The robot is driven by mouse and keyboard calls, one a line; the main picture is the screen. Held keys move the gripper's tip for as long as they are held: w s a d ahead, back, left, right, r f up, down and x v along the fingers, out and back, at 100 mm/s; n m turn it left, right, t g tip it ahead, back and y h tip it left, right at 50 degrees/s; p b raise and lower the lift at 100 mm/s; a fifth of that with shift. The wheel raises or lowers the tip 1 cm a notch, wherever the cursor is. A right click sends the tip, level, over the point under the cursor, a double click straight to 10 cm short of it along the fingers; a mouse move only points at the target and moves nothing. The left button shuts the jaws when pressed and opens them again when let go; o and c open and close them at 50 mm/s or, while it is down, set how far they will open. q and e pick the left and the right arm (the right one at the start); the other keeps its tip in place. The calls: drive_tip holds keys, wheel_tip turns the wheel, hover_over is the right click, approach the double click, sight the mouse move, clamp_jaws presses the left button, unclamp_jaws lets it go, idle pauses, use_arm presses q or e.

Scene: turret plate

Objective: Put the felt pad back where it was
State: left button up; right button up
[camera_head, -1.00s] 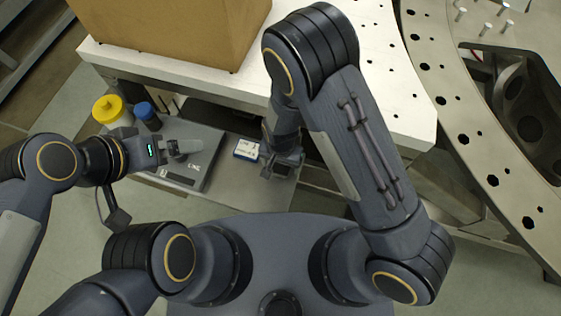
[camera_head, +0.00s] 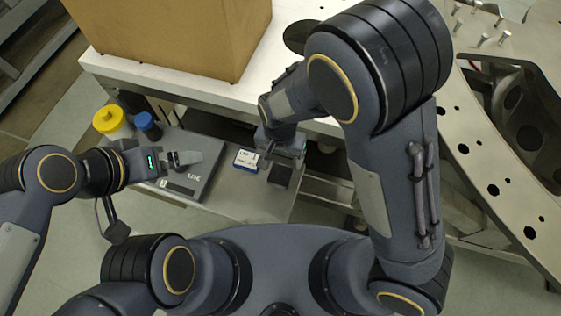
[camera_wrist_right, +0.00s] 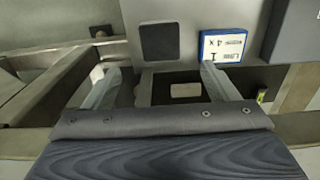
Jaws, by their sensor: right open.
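A dark square pad (camera_head: 281,174), which I take to be the felt pad, lies flat on the grey lower surface, right of a small white-and-blue labelled box (camera_head: 246,160). In the right wrist view the pad (camera_wrist_right: 160,42) lies beyond my fingertips, beside the labelled box (camera_wrist_right: 222,46). My right gripper (camera_head: 286,150) is open and empty, just on the bench side of the pad and apart from it. My left gripper (camera_head: 186,158) is over a grey flat case; its jaw gap is too small to read.
The grey case (camera_head: 190,180) lies left of the labelled box. Yellow (camera_head: 112,122) and blue (camera_head: 147,126) containers stand behind it. The white bench (camera_head: 190,80) bears a cardboard box (camera_head: 170,35) and a dark round patch (camera_head: 299,37). A perforated metal ring (camera_head: 480,160) curves at right.

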drive_tip(key=shift+r, duration=0.4)
drive_tip(key=shift+r, duration=0.1)
drive_tip(key=s+d+r+t+y, duration=0.1)
drive_tip(key=s+d+r+y, duration=0.15)
drive_tip(key=d+r, duration=0.4)
drive_tip(key=s+d+r+y, duration=0.1)
drive_tip(key=d+r+y, duration=0.2)
drive_tip(key=d+r, duration=0.3)
drive_tip(key=s+d+r+n+t+h, duration=0.1)
drive_tip(key=s+d+r+n+t, duration=0.1)
drive_tip(key=s+d+r+t, duration=0.2)
drive_tip(key=shift+s+d+r+t+h, duration=0.35)
drive_tip(key=shift+s+d+r, duration=0.6)
drive_tip(key=shift+s+d, duration=1.15)
